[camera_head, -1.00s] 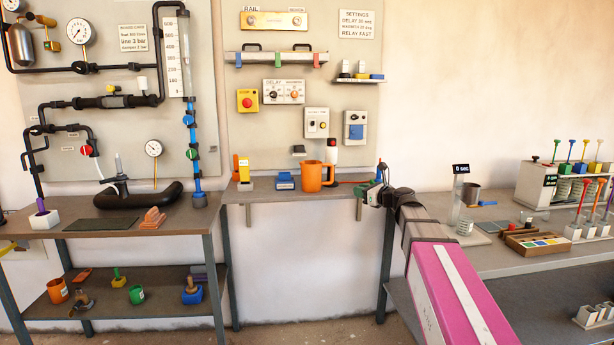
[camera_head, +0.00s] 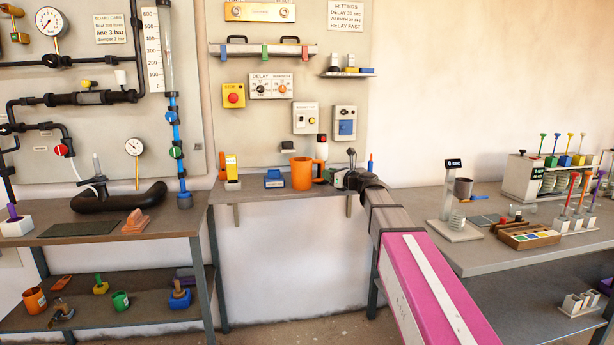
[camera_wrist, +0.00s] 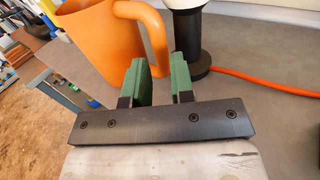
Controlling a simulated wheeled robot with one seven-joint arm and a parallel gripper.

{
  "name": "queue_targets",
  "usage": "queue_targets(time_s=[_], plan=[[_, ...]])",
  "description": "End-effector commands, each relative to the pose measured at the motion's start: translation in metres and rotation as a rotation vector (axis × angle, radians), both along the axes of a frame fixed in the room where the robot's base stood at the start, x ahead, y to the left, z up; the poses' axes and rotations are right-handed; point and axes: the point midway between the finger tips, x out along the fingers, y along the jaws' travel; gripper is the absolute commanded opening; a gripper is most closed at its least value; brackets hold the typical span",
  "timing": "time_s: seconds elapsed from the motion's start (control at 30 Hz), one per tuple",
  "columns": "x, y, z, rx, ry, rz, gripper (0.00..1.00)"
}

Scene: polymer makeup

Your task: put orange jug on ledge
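The orange jug (camera_head: 302,173) stands upright on a narrow grey ledge (camera_head: 262,190) below the wall panel. Its handle is on its right side. My gripper (camera_head: 343,178) is just right of the jug. In the wrist view, the jug (camera_wrist: 110,40) shows its handle just beyond the tips of my green fingers (camera_wrist: 160,72). The fingers are apart and hold nothing; I cannot tell whether the handle's lower end lies between them.
A black-based white and red item (camera_wrist: 187,40) stands close right of the handle, with an orange cable (camera_wrist: 262,82) behind. A blue block (camera_head: 274,179) and a yellow item (camera_head: 232,170) stand left of the jug. A small wall shelf (camera_head: 347,75) holds blocks.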

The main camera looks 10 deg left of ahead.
Motion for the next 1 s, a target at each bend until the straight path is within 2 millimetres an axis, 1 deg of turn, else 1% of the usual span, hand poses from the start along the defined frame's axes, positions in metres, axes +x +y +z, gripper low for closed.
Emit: queue_targets(time_s=[0.03,0.2,0.3,0.5,0.53,0.57,0.6,1.0], plan=[[0.007,0.006,0.000,0.000,0.000,0.001,0.22],[0.024,0.024,0.000,0.000,0.000,0.001,0.22],[0.027,0.030,0.000,-0.001,-0.001,0.001,0.22],[0.027,0.030,0.000,-0.001,-0.001,0.000,0.22],[0.027,0.030,0.000,-0.001,-0.001,0.000,0.16],[0.027,0.030,0.000,-0.001,-0.001,0.000,0.06],[0.027,0.030,0.000,-0.001,-0.001,0.000,0.00],[0.024,0.029,0.002,0.000,0.000,0.000,0.00]])
